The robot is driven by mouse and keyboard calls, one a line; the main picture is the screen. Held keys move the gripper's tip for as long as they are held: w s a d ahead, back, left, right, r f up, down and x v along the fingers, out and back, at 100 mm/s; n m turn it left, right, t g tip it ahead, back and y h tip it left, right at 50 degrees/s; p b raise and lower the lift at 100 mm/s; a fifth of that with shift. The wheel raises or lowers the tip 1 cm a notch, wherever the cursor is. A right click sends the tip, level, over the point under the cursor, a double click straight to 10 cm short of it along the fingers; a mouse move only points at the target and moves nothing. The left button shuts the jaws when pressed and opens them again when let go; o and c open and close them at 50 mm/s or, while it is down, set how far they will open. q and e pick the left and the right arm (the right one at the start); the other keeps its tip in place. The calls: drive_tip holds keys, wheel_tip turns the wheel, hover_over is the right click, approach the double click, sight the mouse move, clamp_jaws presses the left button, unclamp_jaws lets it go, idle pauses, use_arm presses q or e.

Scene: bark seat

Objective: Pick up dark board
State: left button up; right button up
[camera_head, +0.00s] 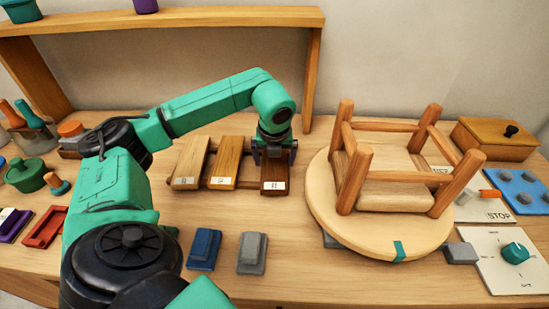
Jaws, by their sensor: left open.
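A dark brown board (272,174) with a white label at its near end lies at the right of a row of three boards on the table. A mid-brown board (226,160) and a grey-brown board (188,163) lie to its left. My left gripper (274,153) is open over the far part of the dark board, pointing down. Its fingers hide that part of the board, and I cannot tell whether they touch it. My right gripper is not in view.
An upturned wooden stool (395,190) stands on a round turntable (385,236) at the right. A blue block (204,249) and a grey block (252,252) lie in front of the boards. A wooden shelf (170,20) stands behind.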

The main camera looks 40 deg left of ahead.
use_arm(q)
drive_tip(key=c, duration=1.3)
drive_tip(key=shift+r, duration=0.1)
